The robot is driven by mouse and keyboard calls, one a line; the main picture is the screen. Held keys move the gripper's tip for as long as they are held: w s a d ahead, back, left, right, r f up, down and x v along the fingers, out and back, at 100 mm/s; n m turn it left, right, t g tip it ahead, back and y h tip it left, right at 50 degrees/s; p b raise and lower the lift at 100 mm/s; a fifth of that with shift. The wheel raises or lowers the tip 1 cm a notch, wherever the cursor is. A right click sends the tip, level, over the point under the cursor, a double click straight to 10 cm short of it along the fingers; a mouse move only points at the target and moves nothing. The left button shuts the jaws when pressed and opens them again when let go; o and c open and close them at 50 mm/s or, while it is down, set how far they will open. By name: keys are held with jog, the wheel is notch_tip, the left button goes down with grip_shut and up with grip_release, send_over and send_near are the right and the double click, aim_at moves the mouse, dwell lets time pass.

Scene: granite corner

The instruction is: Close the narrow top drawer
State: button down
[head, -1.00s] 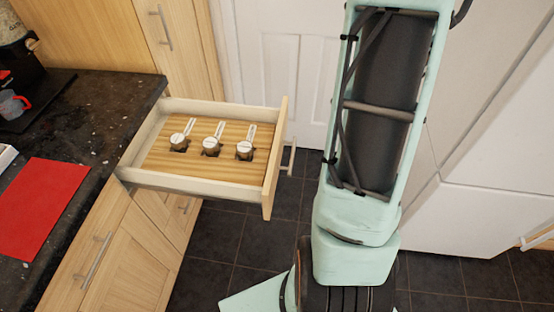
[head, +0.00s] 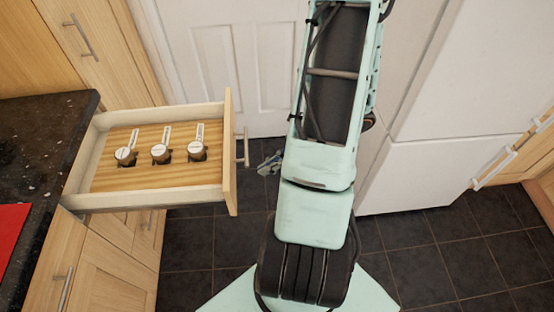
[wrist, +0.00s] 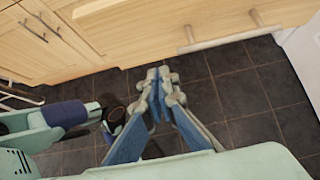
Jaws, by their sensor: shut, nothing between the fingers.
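The narrow top drawer (head: 213,194) stands pulled out from under the dark worktop in the head view. Its pale wood front faces right and carries a bar handle (head: 245,147). Three small scoops or measuring cups with white handles lie in its wooden insert (head: 110,173). My gripper (head: 270,162) shows small, low and just right of the drawer front, partly hidden behind my arm. It looks apart from the handle. In the wrist view my gripper (wrist: 165,75) has its fingertips together, with nothing between them, above dark floor tiles.
The dark worktop (head: 40,130) with a red mat (head: 12,240) is at the left. Wooden cupboard doors (head: 110,270) lie below it. A white panelled door (head: 235,60) stands behind, and white appliance fronts (head: 440,150) are at the right. Dark floor tiles are clear between.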

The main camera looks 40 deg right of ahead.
aim_at(234, 179)
jog(key=shift+w+a+f, duration=0.4)
jog(key=shift+w+a, duration=0.2)
jog(key=shift+a, duration=0.3)
jog(key=shift+w+a+f, duration=0.35)
jog(key=shift+w+a, duration=0.3)
jog(key=shift+a, duration=0.25)
jog(key=shift+w+a+f, duration=0.4)
jog(key=shift+w+a, duration=0.2)
jog(key=shift+a, duration=0.3)
jog(key=shift+w+a, duration=0.1)
